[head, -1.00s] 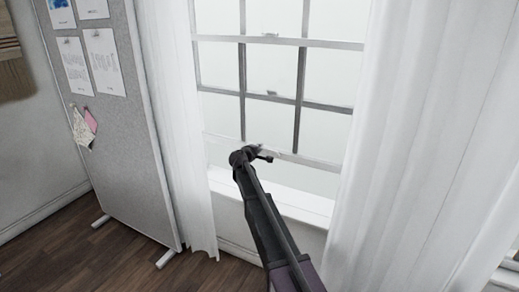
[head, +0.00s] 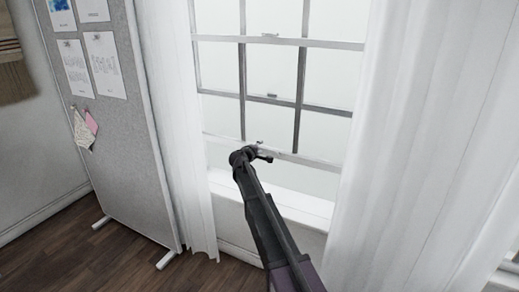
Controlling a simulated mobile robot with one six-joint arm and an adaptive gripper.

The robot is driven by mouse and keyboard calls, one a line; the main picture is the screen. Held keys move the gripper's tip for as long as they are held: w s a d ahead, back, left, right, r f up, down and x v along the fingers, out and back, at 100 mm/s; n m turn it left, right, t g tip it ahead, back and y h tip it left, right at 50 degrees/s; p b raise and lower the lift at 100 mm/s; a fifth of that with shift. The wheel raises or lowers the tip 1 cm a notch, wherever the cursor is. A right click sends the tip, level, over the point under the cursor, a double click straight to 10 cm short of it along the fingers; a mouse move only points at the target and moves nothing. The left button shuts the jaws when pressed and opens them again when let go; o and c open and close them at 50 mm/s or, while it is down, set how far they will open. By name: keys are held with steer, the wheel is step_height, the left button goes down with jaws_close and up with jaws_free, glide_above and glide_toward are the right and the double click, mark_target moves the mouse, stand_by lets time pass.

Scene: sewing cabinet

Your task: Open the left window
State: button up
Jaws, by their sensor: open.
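The window (head: 272,97) has a pale frame with dark muntins and stands between two white curtains. The bottom rail (head: 310,161) of its lower sash is above the sill (head: 300,203), with a pale gap between them. My gripper (head: 264,152) is at the middle of this bottom rail, at the end of my dark arm. The jaws are open, small and partly hidden by my wrist. I cannot tell whether they touch the rail.
White curtains hang at the left (head: 178,120) and right (head: 415,150) of the window. A grey pinboard (head: 125,150) with papers stands on feet at the left. Bare wooden floor (head: 115,260) shows at the lower left.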

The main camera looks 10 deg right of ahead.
steer(key=shift+f, duration=0.15)
step_height(320, 180, down, 19)
steer(key=b, duration=1.9)
steer(key=d+r+p+v, duration=0.1)
steer(key=p+v, duration=0.3)
steer(key=v, duration=1)
steer(key=s+d+r+m+g+y+p, duration=0.1)
steer(key=s+d+r+m+g+p, duration=0.2)
steer(key=s+p, duration=0.6)
steer(key=s+d+r+m+g+y+p, duration=0.1)
steer(key=s+d+r+m+g+p, duration=0.3)
steer(key=s+d+r+p, duration=0.4)
step_height(320, 180, up, 2)
steer(key=s+g+p, duration=0.1)
steer(key=p, duration=0.5)
steer(key=shift+s, duration=0.3)
steer(key=s+a+f+m+g+y, duration=0.1)
steer(key=s+f+m+g+y, duration=0.1)
steer(key=s, duration=0.7)
steer(key=s+f+m+g+y, duration=0.2)
steer(key=s+g+y, duration=0.1)
steer(key=s, duration=0.7)
steer(key=shift+a+f+y, duration=0.3)
steer(key=shift+a+y, duration=0.1)
steer(key=shift+y, duration=0.5)
